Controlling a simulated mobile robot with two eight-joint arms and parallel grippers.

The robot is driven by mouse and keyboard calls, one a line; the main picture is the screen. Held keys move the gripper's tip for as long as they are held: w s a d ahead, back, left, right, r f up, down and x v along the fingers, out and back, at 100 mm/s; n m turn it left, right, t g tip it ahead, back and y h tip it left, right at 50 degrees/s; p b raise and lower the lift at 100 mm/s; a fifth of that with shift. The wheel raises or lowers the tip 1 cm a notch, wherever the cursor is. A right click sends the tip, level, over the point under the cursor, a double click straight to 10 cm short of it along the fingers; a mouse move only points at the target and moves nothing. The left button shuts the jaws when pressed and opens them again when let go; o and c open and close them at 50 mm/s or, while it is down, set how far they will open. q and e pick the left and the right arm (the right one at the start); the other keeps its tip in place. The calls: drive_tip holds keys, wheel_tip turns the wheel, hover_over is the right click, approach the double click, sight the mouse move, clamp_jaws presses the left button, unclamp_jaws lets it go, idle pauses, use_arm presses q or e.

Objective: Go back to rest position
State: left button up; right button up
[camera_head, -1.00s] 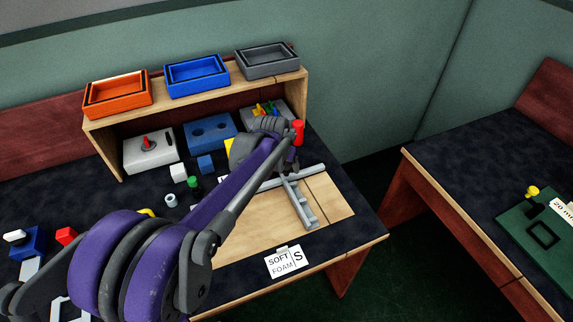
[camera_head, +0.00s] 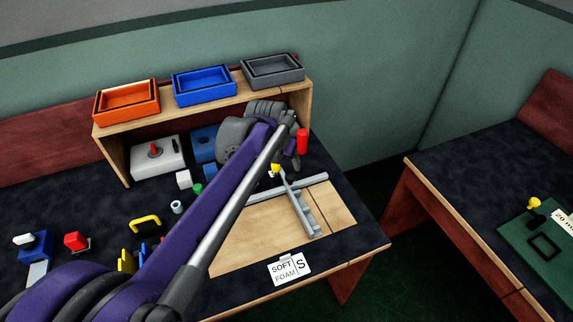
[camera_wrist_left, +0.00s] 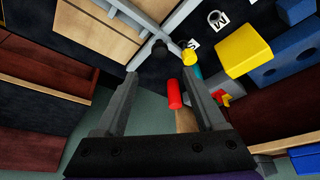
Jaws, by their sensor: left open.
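My left gripper (camera_wrist_left: 160,100) is open, with nothing between its fingers. In the head view my left arm crosses the table from the lower left, and the left gripper (camera_head: 292,158) hangs over the back right of the table, close to the red cylinder (camera_head: 302,141). In the wrist view the red cylinder (camera_wrist_left: 174,94) shows between and beyond the fingers. The grey T-shaped rail (camera_head: 304,212) lies on the wooden board (camera_head: 250,232) in front of the gripper. My right gripper is not in view.
A wooden shelf (camera_head: 119,160) carries an orange tray (camera_head: 126,86), a blue tray (camera_head: 203,70) and a grey tray (camera_head: 272,57). Small blocks stand below it. A yellow block (camera_wrist_left: 243,50) is near the gripper. A second table (camera_head: 460,180) stands right, across a gap.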

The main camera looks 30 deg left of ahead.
use_arm(q)
drive_tip(key=shift+s+r, duration=0.1)
drive_tip(key=shift+r, duration=0.1)
idle(0.4)
drive_tip(key=s+d+p, duration=0.4)
drive_tip(key=s+p, duration=0.1)
drive_tip(key=s, duration=0.6)
drive_tip(key=s+d+p, duration=0.4)
drive_tip(key=s+d, duration=0.1)
drive_tip(key=s, duration=0.7)
drive_tip(key=shift+d+r+m+t+p, duration=0.15)
drive_tip(key=shift+d+m+t+p, duration=0.1)
drive_tip(key=shift+m+t+p, duration=0.15)
